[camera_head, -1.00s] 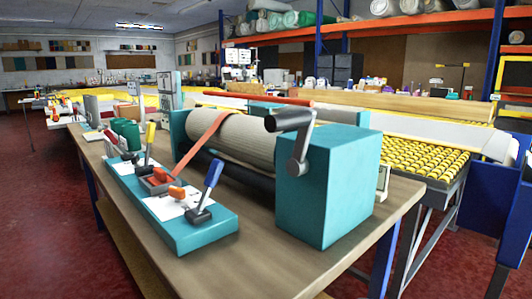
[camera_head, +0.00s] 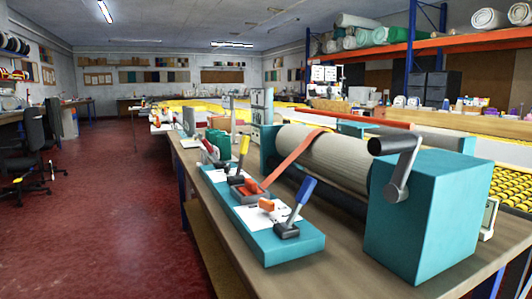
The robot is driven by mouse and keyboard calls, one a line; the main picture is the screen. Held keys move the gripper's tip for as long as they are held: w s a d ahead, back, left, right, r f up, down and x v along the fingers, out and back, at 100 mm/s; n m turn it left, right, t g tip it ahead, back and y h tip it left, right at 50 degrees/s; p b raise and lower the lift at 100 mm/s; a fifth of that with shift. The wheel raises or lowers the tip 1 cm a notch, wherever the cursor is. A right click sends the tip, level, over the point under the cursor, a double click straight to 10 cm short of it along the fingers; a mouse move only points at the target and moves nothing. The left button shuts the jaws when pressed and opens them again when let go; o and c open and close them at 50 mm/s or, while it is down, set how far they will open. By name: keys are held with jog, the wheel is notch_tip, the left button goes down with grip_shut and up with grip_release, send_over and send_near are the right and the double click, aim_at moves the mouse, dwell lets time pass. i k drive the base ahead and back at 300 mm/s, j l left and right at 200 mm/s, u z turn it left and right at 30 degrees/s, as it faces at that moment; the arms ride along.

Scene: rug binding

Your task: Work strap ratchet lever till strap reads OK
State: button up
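An orange strap (camera_head: 293,158) runs over a rolled beige rug (camera_head: 335,158) in a teal machine and down to a small grey ratchet with an orange-red lever (camera_head: 252,186) on a teal control panel (camera_head: 290,246). The lever lies low, close to the panel. A blue-handled lever (camera_head: 300,200) stands tilted at the near end of the panel, and a yellow-handled lever (camera_head: 243,153) stands further back. A small orange piece (camera_head: 267,205) lies on the panel between them. I can read no OK anywhere. My gripper is not in view.
A teal box (camera_head: 425,215) with a dark crank handle (camera_head: 398,165) stands at the right of the wooden bench (camera_head: 350,277). A small white-framed device (camera_head: 489,218) sits behind it. Open red floor (camera_head: 130,220) lies left of the bench. Office chairs (camera_head: 25,165) stand at far left.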

aim_at(245, 139)
jog(key=k+j, duration=0.1)
jog(key=j, duration=0.2)
jog(key=k+j, duration=0.1)
jog(key=j, duration=0.25)
jog(key=i+j, duration=0.3)
jog(key=j, duration=0.15)
jog(key=i+j, duration=0.25)
jog(key=j, duration=0.15)
jog(key=k+j+z, duration=0.1)
jog(key=k, duration=0.3)
jog(key=k+j+z, duration=0.1)
jog(key=k, duration=0.3)
jog(key=i, duration=0.45)
